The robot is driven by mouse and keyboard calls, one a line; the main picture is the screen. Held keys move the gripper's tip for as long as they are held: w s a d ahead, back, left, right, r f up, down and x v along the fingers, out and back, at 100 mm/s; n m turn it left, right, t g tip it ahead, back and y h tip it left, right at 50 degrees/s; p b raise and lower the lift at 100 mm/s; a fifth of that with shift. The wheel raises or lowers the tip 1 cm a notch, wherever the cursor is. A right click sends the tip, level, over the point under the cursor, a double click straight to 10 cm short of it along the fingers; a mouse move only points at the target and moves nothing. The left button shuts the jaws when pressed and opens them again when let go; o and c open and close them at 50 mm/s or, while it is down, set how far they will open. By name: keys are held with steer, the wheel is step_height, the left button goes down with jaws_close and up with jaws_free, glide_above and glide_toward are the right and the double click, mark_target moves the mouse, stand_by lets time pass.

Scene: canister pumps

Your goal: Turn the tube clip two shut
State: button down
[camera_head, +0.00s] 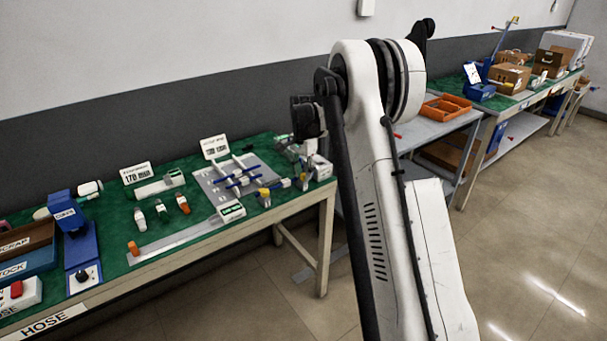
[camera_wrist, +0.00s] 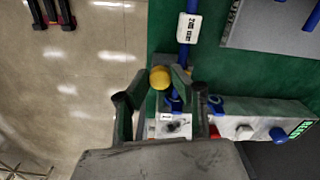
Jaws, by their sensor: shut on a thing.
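In the wrist view, my gripper (camera_wrist: 161,82) has its two dark fingers closed in on a round yellow knob (camera_wrist: 160,78), which sits between the fingertips. Close to the right finger is a blue clip (camera_wrist: 176,104) on a blue tube (camera_wrist: 184,57). A second blue clip (camera_wrist: 215,105) is further right. I cannot read which clip is number two. The finger contact is partly hidden by the gripper body. In the head view, my arm's end is at the right end of the green-topped bench, and the knob cannot be made out there.
A white tag (camera_wrist: 187,28) hangs on the tube. Left of the bench edge is open floor (camera_wrist: 75,100). The bench (camera_head: 110,249) holds several small fittings.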

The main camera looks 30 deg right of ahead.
mark_target(303, 174)
steer(key=c, duration=1.5)
jaws_free()
steer(key=shift+r, duration=0.1)
step_height(303, 174, up, 12)
steer(key=shift+f, duration=0.1)
